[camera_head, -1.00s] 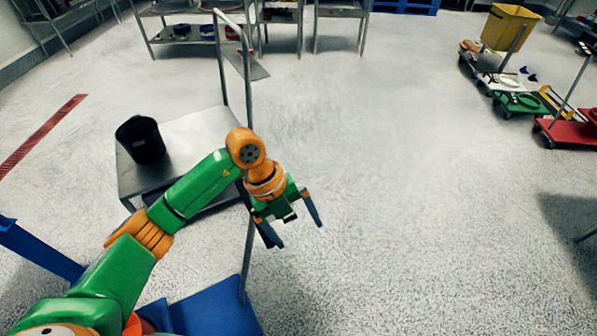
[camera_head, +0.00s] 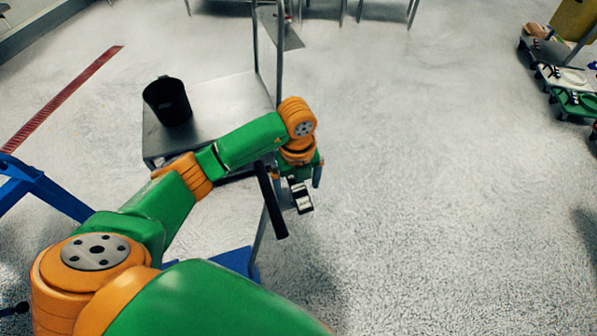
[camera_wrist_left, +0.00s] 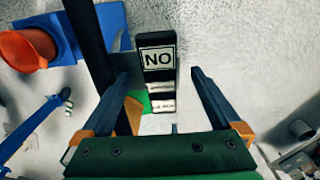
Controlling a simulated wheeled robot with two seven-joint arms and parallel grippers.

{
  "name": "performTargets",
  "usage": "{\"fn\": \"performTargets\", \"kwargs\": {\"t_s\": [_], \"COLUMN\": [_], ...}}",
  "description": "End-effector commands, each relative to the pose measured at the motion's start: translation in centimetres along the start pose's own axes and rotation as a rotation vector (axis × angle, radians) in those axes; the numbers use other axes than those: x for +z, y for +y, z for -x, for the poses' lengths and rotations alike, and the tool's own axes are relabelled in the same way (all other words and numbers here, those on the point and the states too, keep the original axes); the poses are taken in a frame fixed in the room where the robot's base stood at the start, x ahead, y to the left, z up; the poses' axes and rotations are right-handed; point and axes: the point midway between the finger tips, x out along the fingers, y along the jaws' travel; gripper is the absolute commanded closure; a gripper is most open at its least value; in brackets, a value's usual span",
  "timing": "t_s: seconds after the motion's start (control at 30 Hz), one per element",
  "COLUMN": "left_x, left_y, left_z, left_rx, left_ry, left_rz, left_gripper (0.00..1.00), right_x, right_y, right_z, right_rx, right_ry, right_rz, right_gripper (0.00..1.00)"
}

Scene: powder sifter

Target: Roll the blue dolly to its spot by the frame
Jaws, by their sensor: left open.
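The blue dolly (camera_head: 238,262) is mostly hidden behind my arm in the head view. In the left wrist view its blue deck (camera_wrist_left: 112,18) shows at the upper left, with an orange cone (camera_wrist_left: 28,48) on or beside it. A grey pole (camera_head: 259,238) rises near the dolly towards my gripper. My left gripper (camera_head: 297,192) is open. In its wrist view (camera_wrist_left: 162,92), a black block with a white "NO" label (camera_wrist_left: 158,55) lies between and beyond the fingers. A dark bar (camera_head: 270,200) stands just left of it. I cannot tell whether a finger touches either. My right gripper is not in view.
A blue frame (camera_head: 42,186) stands at the left. A grey metal cart (camera_head: 225,97) carrying a black bin (camera_head: 167,101) is behind my left arm. A red floor strip (camera_head: 62,98) lies at the upper left. Coloured dollies (camera_head: 576,103) stand far right. The floor between is clear.

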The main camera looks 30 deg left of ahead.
Motion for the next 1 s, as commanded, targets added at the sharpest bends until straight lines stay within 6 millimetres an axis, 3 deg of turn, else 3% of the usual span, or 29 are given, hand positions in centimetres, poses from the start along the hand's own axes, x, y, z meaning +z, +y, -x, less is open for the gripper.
{"fn": "performTargets", "kwargs": {"t_s": [0.3,0.6,0.67,0.87,1.0], "left_x": [0.0,0.0,0.0,0.0,0.0], "left_y": [0.0,0.0,0.0,0.1,1.8], "left_z": [-0.6,-0.6,-0.5,-0.5,-0.3], "left_rx": [-0.001,-0.001,-0.001,-0.001,0.002], "left_ry": [0.001,0.001,0.001,0.001,0.001], "left_rz": [-0.001,-0.001,-0.001,-0.001,0.001], "left_gripper": [0.05,0.86,1.0,1.0,1.0], "right_x": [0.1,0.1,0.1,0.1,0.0], "right_y": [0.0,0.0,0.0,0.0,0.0], "right_z": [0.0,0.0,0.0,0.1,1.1], "right_rx": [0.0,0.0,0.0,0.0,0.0], "right_ry": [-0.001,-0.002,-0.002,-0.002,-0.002], "right_rz": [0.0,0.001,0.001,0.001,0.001], "right_gripper": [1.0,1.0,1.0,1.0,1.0]}}
